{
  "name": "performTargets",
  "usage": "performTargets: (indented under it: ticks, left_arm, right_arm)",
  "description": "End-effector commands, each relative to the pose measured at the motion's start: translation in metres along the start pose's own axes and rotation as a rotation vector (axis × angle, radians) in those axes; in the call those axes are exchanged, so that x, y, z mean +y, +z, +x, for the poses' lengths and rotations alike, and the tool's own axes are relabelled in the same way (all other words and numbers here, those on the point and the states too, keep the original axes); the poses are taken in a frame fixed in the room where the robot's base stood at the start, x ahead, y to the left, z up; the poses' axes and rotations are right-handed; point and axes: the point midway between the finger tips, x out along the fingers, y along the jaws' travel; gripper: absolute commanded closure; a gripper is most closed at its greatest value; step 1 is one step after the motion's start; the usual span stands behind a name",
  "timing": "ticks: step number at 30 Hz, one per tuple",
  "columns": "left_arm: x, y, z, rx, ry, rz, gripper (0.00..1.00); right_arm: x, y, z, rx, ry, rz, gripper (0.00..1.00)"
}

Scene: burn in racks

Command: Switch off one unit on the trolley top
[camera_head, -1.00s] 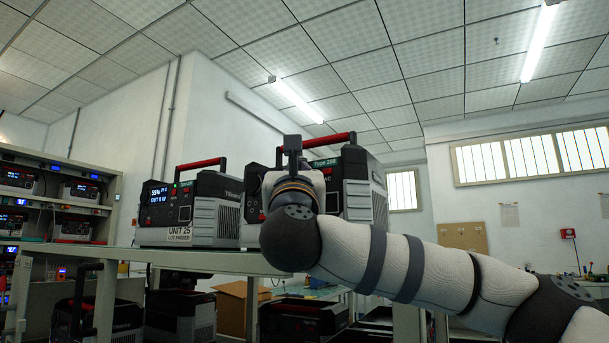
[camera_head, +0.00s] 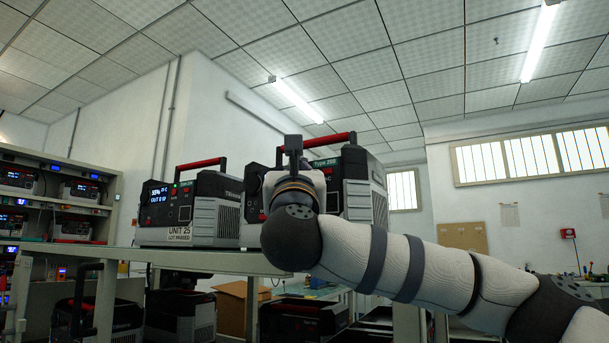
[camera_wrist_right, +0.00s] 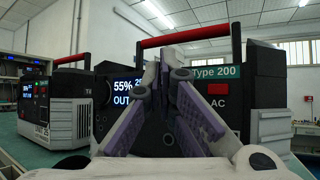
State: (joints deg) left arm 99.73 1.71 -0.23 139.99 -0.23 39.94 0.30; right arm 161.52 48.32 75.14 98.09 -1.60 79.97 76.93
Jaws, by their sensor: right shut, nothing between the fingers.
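Two units stand on the trolley top (camera_head: 215,262). The left unit (camera_head: 212,212) is black and grey with a red handle, a lit screen and a label "UNIT 25 LOT PASSED". The right unit (camera_head: 362,190), marked Type 200, is larger and partly hidden behind my right arm. In the right wrist view this Type 200 unit (camera_wrist_right: 262,90) fills the middle, with a lit screen reading 55% and OUT. My right gripper (camera_wrist_right: 165,70) is shut and empty, in front of its panel; I cannot tell whether it touches. My left gripper is not in view.
More units (camera_head: 110,318) sit on the trolley's lower level, beside a cardboard box (camera_head: 240,305). A rack (camera_head: 60,195) with several lit units stands at the left. In the right wrist view the left unit (camera_wrist_right: 62,110) stands beside the Type 200 unit.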

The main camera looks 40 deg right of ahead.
Motion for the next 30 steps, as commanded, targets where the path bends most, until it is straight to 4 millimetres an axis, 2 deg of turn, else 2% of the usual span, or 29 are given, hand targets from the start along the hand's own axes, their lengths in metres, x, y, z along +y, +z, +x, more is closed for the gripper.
performTargets:
  ticks: [5, 30]
  left_arm:
    - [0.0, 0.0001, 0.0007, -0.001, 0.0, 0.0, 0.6]
    - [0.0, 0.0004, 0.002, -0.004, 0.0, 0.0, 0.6]
  right_arm:
    - [-0.0037, -0.0043, 0.005, 0.001, 0.0, 0.0, 1.0]
    - [-0.0032, -0.0044, 0.0047, 0.0, 0.001, 0.0, 1.0]
